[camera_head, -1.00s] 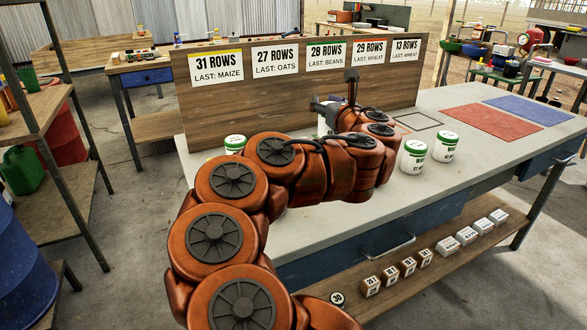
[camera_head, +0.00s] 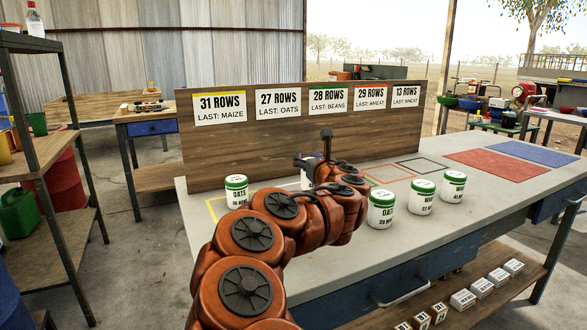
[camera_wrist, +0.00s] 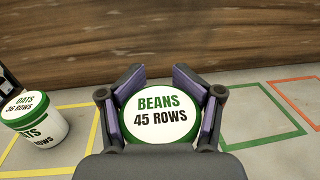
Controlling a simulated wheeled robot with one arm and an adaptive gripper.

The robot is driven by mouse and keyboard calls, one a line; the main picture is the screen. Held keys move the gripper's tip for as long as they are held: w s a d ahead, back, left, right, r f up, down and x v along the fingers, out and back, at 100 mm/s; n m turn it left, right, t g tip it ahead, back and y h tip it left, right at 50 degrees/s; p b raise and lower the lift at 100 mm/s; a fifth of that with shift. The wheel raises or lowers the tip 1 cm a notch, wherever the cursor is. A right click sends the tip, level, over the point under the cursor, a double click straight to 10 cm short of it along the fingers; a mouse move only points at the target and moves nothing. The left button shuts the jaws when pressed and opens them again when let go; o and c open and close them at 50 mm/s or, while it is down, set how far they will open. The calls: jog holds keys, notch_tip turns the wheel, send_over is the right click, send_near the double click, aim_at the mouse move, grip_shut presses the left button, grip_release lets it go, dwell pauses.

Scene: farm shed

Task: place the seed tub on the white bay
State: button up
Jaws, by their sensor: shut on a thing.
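My gripper (camera_wrist: 161,88) is shut on a seed tub (camera_wrist: 161,118) with a green-rimmed white lid reading BEANS 45 ROWS. The lid sits between the dark jaws in the wrist view. In the head view, a sliver of the held tub (camera_head: 307,177) shows behind my arm, near the backboard. Below it, a yellow bay outline (camera_wrist: 75,107) lies to the left and a green one (camera_wrist: 265,84) to the right. No white outline can be made out; the bench between yellow and green is mostly covered by my gripper. Whether the tub touches the bench, I cannot tell.
An OATS tub (camera_head: 237,191) stands at the yellow bay, left of my gripper. Three tubs, an OATS one (camera_head: 381,210), a second (camera_head: 422,198) and a third (camera_head: 453,188), stand right of my arm. The wooden backboard (camera_head: 240,150) rises close behind. Red (camera_head: 494,171) and blue (camera_head: 536,153) mats lie far right.

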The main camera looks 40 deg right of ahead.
aim_at(306, 184)
jog(key=shift+w+d+f+b, duration=0.3)
jog(key=shift+w+f, duration=0.4)
jog(key=shift+w, duration=0.5)
jog(key=shift+w+d+f+b, duration=0.25)
jog(key=shift+w+f, duration=0.45)
jog(key=shift+w, duration=0.5)
jog(key=shift+w+d+f+b, duration=0.3)
jog(key=shift+w+f, duration=0.4)
jog(key=shift+w, duration=0.5)
jog(key=shift+f, duration=0.2)
jog(key=o, duration=1.4)
jog(key=shift+r, duration=0.1)
jog(key=shift+r, duration=0.15)
jog(key=shift+s+a, duration=0.35)
jog(key=shift+s, duration=0.15)
jog(key=shift+p+v, duration=0.45)
jog(key=shift+v, duration=4.95)
